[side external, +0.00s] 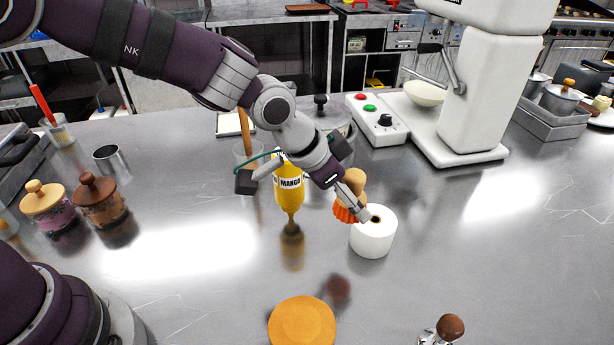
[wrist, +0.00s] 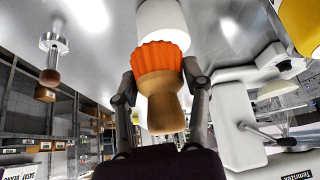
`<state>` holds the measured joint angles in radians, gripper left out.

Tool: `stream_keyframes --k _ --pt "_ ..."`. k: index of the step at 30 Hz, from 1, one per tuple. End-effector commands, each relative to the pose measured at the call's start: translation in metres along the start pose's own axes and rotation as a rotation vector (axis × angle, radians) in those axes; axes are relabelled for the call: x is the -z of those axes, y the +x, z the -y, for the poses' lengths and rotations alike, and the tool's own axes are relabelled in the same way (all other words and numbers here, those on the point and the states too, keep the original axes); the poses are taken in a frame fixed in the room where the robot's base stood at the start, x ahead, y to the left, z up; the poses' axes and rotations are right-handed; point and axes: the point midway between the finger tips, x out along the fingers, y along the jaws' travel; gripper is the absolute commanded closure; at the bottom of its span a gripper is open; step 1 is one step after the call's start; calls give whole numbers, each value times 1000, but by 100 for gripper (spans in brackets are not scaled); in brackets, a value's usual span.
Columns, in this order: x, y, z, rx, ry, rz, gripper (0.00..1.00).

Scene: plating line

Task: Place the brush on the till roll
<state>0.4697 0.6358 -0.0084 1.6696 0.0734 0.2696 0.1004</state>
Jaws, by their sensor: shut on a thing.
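The brush (side external: 343,213) has an orange scalloped bristle end and a pale wooden handle. It also shows in the wrist view (wrist: 160,61). My gripper (wrist: 160,88) is shut on the brush, with one finger on each side of it. In the side view my gripper (side external: 356,200) partly covers the brush, which is held with its orange end down. The till roll (side external: 373,238) is a white cylinder standing upright on the steel counter. The brush overlaps its upper left edge in the picture. The roll also shows beyond the brush in the wrist view (wrist: 158,18). Whether they touch cannot be told.
A yellow mango bottle (side external: 289,188) is close left of the brush. A white button box (side external: 377,120) and a stand mixer (side external: 480,100) are behind. An orange disc (side external: 302,325) and a brown-knobbed item (side external: 449,328) lie in front. The counter right of the roll is clear.

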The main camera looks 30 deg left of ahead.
Motion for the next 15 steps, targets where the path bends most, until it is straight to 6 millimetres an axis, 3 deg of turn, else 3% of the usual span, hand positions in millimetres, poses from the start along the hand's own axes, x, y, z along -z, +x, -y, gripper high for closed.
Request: stream_keyframes --k 3,8,12,15 --pt "20 17 2 0 0 0 90" --pt "36 29 4 -1 -1 0 90" --pt "41 37 5 -1 -1 2 90" --pt "28 55 5 -1 -1 5 90"
